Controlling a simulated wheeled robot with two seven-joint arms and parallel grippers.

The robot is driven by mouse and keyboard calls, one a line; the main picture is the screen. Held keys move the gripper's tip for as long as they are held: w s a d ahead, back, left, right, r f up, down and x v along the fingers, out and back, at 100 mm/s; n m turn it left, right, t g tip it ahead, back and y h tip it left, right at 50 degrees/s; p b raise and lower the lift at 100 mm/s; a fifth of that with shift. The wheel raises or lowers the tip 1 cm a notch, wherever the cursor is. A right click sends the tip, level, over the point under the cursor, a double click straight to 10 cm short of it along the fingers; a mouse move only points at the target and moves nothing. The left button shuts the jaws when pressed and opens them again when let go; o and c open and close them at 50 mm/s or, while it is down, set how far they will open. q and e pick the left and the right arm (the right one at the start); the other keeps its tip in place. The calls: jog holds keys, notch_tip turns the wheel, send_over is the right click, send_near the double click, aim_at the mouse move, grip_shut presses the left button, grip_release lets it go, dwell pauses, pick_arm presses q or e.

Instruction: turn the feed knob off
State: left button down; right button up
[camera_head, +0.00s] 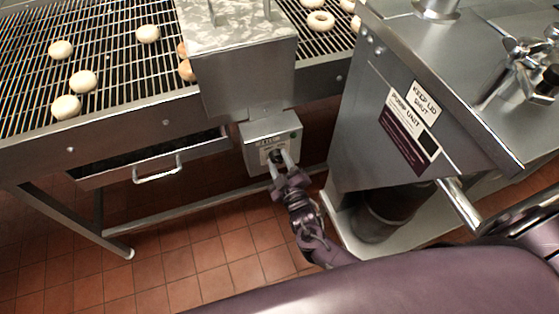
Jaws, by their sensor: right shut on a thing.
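The feed knob (276,156) is a small dark knob on the front of a grey control box (257,134) below the glazing hopper. My right gripper (282,162) reaches up to the front of the box and is shut on the knob. The fingers hide most of the knob, so its setting cannot be read. A small green spot shows at the box's upper right. My left gripper is not in view.
A wire conveyor (110,60) carries several pale doughnuts, with the steel hopper (240,60) across it. A drawer with a handle (158,170) hangs below. A steel pump unit (420,110) stands close to the right of my gripper. Tiled floor (215,255) is open below.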

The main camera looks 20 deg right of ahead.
dwell(0.3)
jog(key=o, duration=1)
jog(key=s, duration=0.7)
jog(key=shift+s+d, duration=0.1)
jog(key=shift+s, duration=0.3)
